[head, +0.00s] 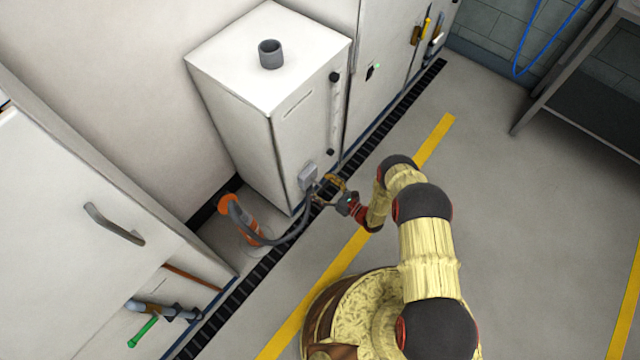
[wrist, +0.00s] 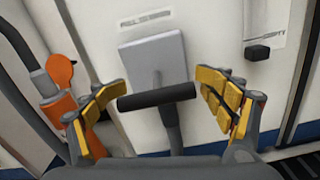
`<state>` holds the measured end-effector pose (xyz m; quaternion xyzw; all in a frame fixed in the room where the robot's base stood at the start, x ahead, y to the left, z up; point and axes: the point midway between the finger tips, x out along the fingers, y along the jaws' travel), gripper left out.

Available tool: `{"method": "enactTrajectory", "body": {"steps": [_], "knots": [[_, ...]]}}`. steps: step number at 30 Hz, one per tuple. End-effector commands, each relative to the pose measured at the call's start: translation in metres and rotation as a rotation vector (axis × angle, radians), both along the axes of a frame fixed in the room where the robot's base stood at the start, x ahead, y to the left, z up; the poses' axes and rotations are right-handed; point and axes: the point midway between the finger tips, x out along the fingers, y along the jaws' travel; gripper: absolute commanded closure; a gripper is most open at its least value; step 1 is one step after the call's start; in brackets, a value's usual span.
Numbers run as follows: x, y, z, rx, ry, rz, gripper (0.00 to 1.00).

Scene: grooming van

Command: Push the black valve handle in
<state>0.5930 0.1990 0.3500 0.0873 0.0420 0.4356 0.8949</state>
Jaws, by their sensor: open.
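The black valve handle (wrist: 156,97) is a dark T-shaped bar on a grey stem, standing out from a grey plate (wrist: 154,58) on a white cabinet. In the wrist view it lies between the yellow-padded fingers of my gripper (wrist: 162,104). The fingers are open, one on each side; the bar's left end is close to the left finger, and I cannot tell if they touch. In the head view my gripper (head: 330,190) is low at the cabinet's front, beside the grey plate (head: 308,177). The handle is too small to make out there.
The white cabinet (head: 240,110) has a grey pipe stub on top. A grey hose (head: 285,238) runs from an orange fitting (head: 230,204) toward the cabinet's lower front. A dark floor grate (head: 250,285) runs along the cabinets. Open floor (head: 520,220) lies to the right.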

Motion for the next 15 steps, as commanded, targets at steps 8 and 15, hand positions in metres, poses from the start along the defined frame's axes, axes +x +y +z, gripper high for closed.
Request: {"method": "enactTrajectory", "body": {"steps": [8, 15], "knots": [[-0.005, -0.006, -0.001, 0.0, 0.003, -0.001, 0.19], [-0.03, -0.041, -0.001, 0.0, 0.004, -0.005, 0.19]]}}
